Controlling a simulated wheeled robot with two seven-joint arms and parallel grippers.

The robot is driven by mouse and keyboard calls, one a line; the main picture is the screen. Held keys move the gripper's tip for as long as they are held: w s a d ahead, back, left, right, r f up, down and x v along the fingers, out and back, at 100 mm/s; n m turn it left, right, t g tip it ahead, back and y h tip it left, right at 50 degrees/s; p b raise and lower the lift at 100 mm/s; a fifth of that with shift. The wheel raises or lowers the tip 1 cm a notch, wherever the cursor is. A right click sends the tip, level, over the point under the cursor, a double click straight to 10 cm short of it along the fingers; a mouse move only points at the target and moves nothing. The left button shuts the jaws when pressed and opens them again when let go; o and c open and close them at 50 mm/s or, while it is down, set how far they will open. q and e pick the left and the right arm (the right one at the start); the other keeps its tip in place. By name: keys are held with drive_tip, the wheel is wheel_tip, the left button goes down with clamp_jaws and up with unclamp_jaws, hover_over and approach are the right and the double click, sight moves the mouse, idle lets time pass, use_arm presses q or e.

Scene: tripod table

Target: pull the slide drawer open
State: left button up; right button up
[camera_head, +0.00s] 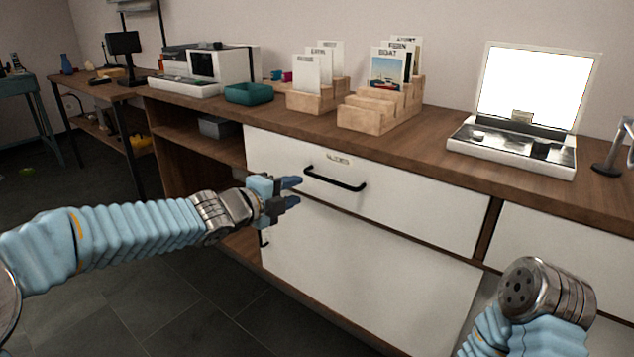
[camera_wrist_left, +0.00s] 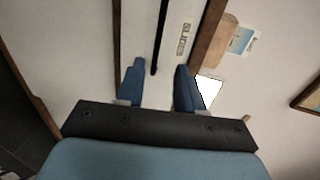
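The slide drawer (camera_head: 425,198) is the white upper front under the wooden counter, and it looks closed. Its small label (camera_head: 338,159) reads SLIDES in the left wrist view (camera_wrist_left: 184,39). A black bar handle (camera_head: 336,183) is fixed on the front. My left gripper (camera_head: 293,191) is open and just left of the handle in the head view. In the left wrist view, the handle (camera_wrist_left: 159,38) runs up between the two blue fingers, beyond their tips. I cannot tell whether they touch. My right arm shows at the lower right; its gripper is out of view.
A larger white front (camera_head: 370,270) lies below the drawer. The dark floor (camera_head: 190,310) before the cabinet looks clear.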

sight(327, 180)
use_arm(q)
drive_tip(key=x, duration=1.2)
drive_tip(key=shift+w+d+f, duration=0.1)
drive_tip(key=shift+w, duration=0.05)
drive_tip(key=shift+c, duration=0.5)
clamp_jaws()
